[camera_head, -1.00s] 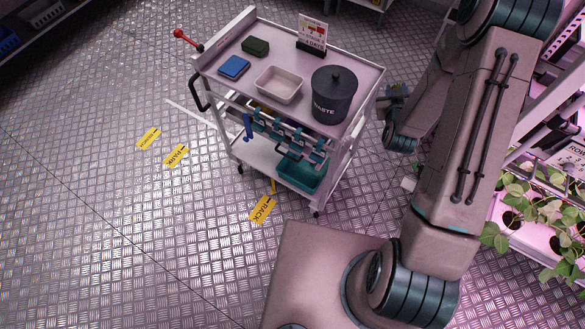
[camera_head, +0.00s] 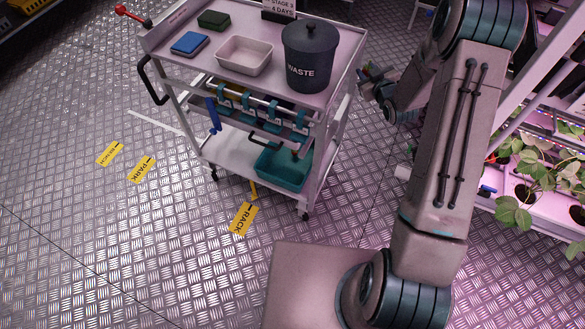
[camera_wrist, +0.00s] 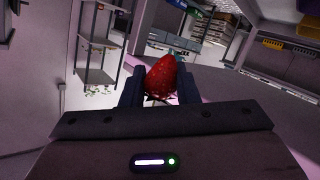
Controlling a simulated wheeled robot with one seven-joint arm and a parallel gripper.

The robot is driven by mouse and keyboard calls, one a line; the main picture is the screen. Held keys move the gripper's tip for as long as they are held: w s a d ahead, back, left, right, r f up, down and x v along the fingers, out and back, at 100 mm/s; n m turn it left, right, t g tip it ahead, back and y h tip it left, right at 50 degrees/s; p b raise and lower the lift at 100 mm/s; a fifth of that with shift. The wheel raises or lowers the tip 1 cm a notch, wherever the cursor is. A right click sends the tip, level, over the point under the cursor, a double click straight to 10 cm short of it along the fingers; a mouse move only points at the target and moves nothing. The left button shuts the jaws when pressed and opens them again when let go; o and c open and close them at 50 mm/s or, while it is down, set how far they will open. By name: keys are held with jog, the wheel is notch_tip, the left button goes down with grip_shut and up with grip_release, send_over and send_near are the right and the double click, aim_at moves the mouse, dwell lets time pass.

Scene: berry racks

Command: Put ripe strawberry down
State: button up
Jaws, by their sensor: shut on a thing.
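A red ripe strawberry (camera_wrist: 161,77) sits between the two fingers of my gripper (camera_wrist: 160,86) in the wrist view. The gripper is shut on it and holds it in the air. In the head view my arm reaches up along the right side, and my gripper (camera_head: 366,76) shows in part just right of the cart; the berry cannot be made out there. On the cart's top stand a pale, empty-looking tray (camera_head: 244,56) and a dark lidded bin marked WASTE (camera_head: 308,72).
The cart (camera_head: 190,72) also bears a blue block (camera_head: 190,43), a green block (camera_head: 213,20) and a sign (camera_head: 279,8). A teal bin (camera_head: 283,168) is on its lower shelf. Plant racks (camera_head: 530,210) line the right. The floor at left is clear with yellow labels (camera_head: 141,169).

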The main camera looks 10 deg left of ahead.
jog(key=w+d+f+n+g+y+b, duration=0.1)
jog(key=w+f+n+y+b, duration=0.15)
jog(key=f+b, duration=1)
jog(key=w+d+f+n+g+y+b, duration=0.15)
jog(key=w+f+b, duration=0.25)
jog(key=f+b, duration=0.9)
jog(key=a+f+n+y+b, duration=0.1)
jog(key=a+f+b, duration=0.1)
jog(key=a+f, duration=0.3)
jog(key=s+a+f+n+g+y+b, duration=0.1)
jog(key=a+f+b, duration=0.2)
jog(key=a+f, duration=0.3)
jog(key=a+f+g+y+b, duration=0.1)
jog(key=a+f+b, duration=0.2)
jog(key=a, duration=1)
jog(key=shift+s+a+f+n, duration=0.15)
jog(key=shift+a+f+n, duration=0.05)
jog(key=shift+f, duration=0.6)
jog(key=shift+s+a+f+n, duration=0.1)
jog(key=shift+a+f+n, duration=0.1)
jog(key=shift+f, duration=0.55)
jog(key=shift+a+f+b, duration=0.1)
jog(key=shift+f+b, duration=1.05)
jog(key=shift+f, duration=0.8)
jog(key=shift+f, duration=0.1)
jog(key=shift+f, duration=0.3)
jog(key=o, duration=0.6)
jog(key=shift+o, duration=0.2)
